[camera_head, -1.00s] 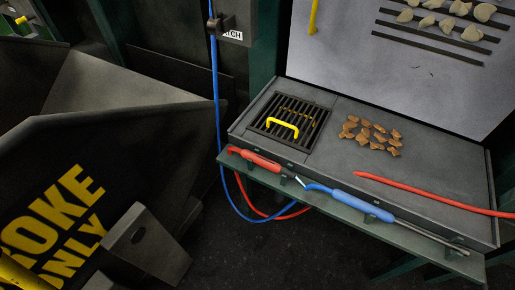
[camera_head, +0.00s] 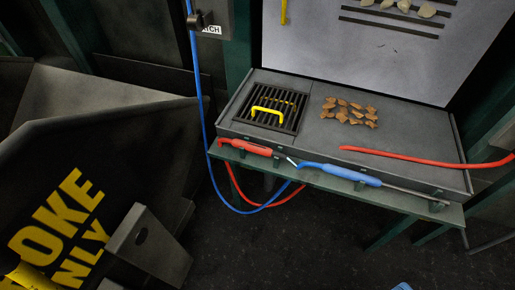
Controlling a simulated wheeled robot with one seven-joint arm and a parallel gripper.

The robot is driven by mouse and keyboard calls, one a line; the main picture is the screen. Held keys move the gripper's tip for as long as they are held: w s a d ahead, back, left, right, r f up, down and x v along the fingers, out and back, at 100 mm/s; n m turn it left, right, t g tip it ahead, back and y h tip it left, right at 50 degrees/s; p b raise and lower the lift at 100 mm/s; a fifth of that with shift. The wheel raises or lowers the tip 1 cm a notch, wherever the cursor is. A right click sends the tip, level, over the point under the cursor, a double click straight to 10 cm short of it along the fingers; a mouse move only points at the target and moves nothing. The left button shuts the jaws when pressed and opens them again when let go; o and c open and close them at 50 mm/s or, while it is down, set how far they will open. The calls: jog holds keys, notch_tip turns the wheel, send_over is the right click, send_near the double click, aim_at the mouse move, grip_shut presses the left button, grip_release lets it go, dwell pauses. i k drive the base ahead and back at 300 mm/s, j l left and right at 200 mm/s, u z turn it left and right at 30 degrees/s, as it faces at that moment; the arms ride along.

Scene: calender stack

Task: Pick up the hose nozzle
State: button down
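Two hand tools lie along the green front ledge of the grey bench. A blue one (camera_head: 340,172) has a long thin metal end pointing right, and a blue hose (camera_head: 209,125) loops below the ledge towards it. A red one (camera_head: 245,147) lies to its left with a short metal tip, and a red hose (camera_head: 236,187) hangs below. I cannot tell for sure which is the hose nozzle. Neither is held by anything I can see. My gripper is not in view.
The bench (camera_head: 405,145) holds a grate (camera_head: 272,115) with a yellow handle, several brown lumps (camera_head: 350,111) and a red bar (camera_head: 405,156). A dark bin (camera_head: 110,110) with yellow lettering fills the left. Dark floor (camera_head: 290,245) lies clear in front. A small pale-blue thing (camera_head: 402,287) shows at the bottom edge.

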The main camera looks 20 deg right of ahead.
aim_at(250, 146)
jog(key=i+j+z, duration=0.1)
jog(key=j, duration=0.5)
jog(key=i+j+z, duration=0.1)
jog(key=j, duration=0.55)
jog(key=i+j+z, duration=0.1)
jog(key=j, duration=0.55)
jog(key=i, duration=0.05)
